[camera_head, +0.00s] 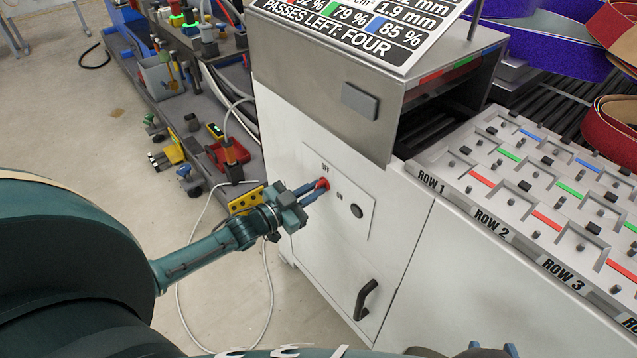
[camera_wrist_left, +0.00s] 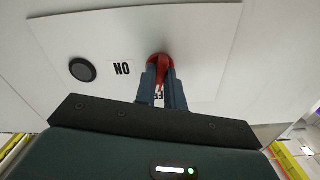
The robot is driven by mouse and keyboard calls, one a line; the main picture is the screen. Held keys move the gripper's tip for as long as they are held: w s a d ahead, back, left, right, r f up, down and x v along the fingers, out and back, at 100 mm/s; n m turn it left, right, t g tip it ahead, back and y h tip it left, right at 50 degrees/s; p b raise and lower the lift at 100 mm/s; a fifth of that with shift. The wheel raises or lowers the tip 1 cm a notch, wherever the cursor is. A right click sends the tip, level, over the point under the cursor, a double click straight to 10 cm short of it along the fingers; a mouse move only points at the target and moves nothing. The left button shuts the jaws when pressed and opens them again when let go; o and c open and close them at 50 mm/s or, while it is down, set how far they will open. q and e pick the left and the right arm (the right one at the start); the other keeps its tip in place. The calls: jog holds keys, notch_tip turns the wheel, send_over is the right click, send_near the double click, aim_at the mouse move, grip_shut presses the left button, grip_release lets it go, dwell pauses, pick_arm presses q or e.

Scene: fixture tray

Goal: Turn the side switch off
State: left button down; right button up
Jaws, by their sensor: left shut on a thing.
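The red side switch (camera_head: 321,184) is on a light plate on the cabinet's side, between the OFF label (camera_head: 325,167) and the ON label (camera_head: 340,197). My left gripper (camera_head: 316,190) is shut on it. In the left wrist view the red switch (camera_wrist_left: 160,62) sits between the two blue fingers (camera_wrist_left: 163,85), and its red lever extends downward toward the OFF label, which the fingers partly hide. The ON label (camera_wrist_left: 122,68) is clear there.
A round black button (camera_head: 357,211) sits on the same plate, and a black handle (camera_head: 366,300) is below. The slotted tray (camera_head: 455,180) with rows of parts stands to the right. A tool-strewn bench (camera_head: 190,120) is behind on the left, with a white cable (camera_head: 268,290) on the floor.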

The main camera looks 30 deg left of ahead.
aim_at(315, 189)
pick_arm(q)
jog(key=shift+n, duration=1.2)
jog(key=c, duration=1.9)
grip_release()
jog(key=shift+n, duration=0.3)
jog(key=o, duration=0.4)
jog(key=shift+s, duration=0.1)
jog(key=shift+p+v, duration=0.8)
jog(key=shift+v, duration=0.2)
jog(key=p+v, duration=0.1)
jog(key=v, duration=0.1)
jog(key=shift+s+a, duration=0.2)
jog(key=shift+s, duration=0.15)
